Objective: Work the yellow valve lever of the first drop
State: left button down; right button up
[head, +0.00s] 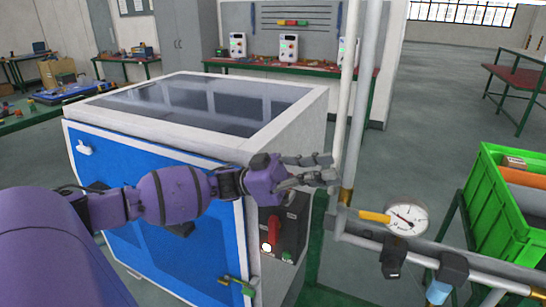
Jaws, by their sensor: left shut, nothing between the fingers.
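The yellow valve lever (374,216) lies roughly level, just left of a round white pressure gauge (407,217). Its right end meets the gauge in the picture, so I cannot see its pivot clearly. My left gripper (330,168) reaches in from the left, in front of the blue-and-white generator cabinet. It is shut and empty. Its fingertips are beside the lower part of the vertical pipe (350,110), above and left of the lever and apart from it. I cannot tell whether they touch the pipe. My right gripper is not in view.
A horizontal pipe (450,267) with dark fittings runs below the gauge. The generator cabinet (315,120) stands left, with a red-switched panel (275,230) under my gripper. A green crate (500,215) stands right. Open floor (430,110) lies behind the pipes.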

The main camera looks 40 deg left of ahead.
pick_arm(q)
jog(key=s+a+r, duration=0.1)
jog(key=s+a, duration=0.2)
jog(key=a, duration=0.7)
jog(key=shift+a+r+b, duration=0.25)
jog(key=shift+r+b, duration=0.05)
jog(key=shift+b, duration=0.15)
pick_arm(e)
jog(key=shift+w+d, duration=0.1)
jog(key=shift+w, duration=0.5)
pick_arm(q)
jog(key=shift+s, duration=0.1)
